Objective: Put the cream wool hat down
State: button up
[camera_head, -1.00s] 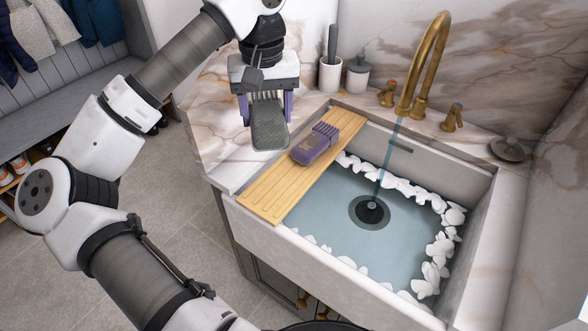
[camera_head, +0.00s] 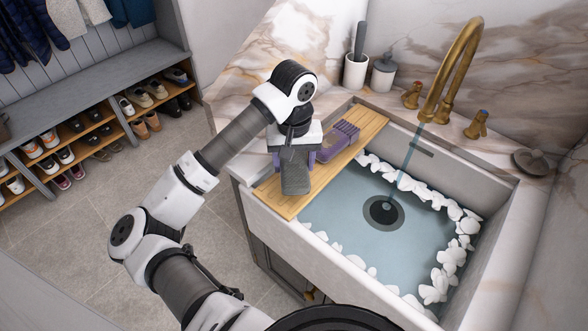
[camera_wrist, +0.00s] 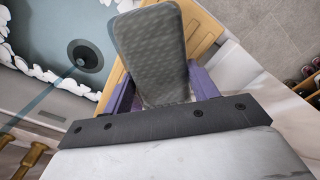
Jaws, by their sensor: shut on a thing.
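My gripper (camera_head: 296,158) hangs over the wooden board across the sink. Its purple fingers are shut on a dark grey, rounded, textured thing (camera_head: 295,179), which looks like a brush or pad. This grey thing fills the middle of the wrist view (camera_wrist: 152,50), between the two fingers. It is over the near-left part of the board (camera_head: 278,203); I cannot tell whether it touches. I see no cream wool hat in any view.
A purple brush (camera_head: 338,140) lies on the board just behind my gripper. The sink (camera_head: 365,245) holds water and white foam under a running brass faucet (camera_head: 455,65). A white cup (camera_head: 356,72) and grey jar (camera_head: 384,75) stand behind. A shoe bench (camera_head: 90,70) is at left.

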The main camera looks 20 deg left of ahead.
aim_at(294, 161)
jog(key=shift+f+p, duration=0.4)
jog(key=shift+f, duration=1.7)
jog(key=shift+f+b, duration=0.15)
jog(key=shift+b, duration=0.15)
jog(key=o, duration=1.1)
jog(key=shift+c, duration=0.2)
notch_tip(294, 161, up, 12)
jog(key=shift+f+b, duration=0.1)
jog(key=shift+b, duration=1.1)
jog(key=shift+r, duration=0.3)
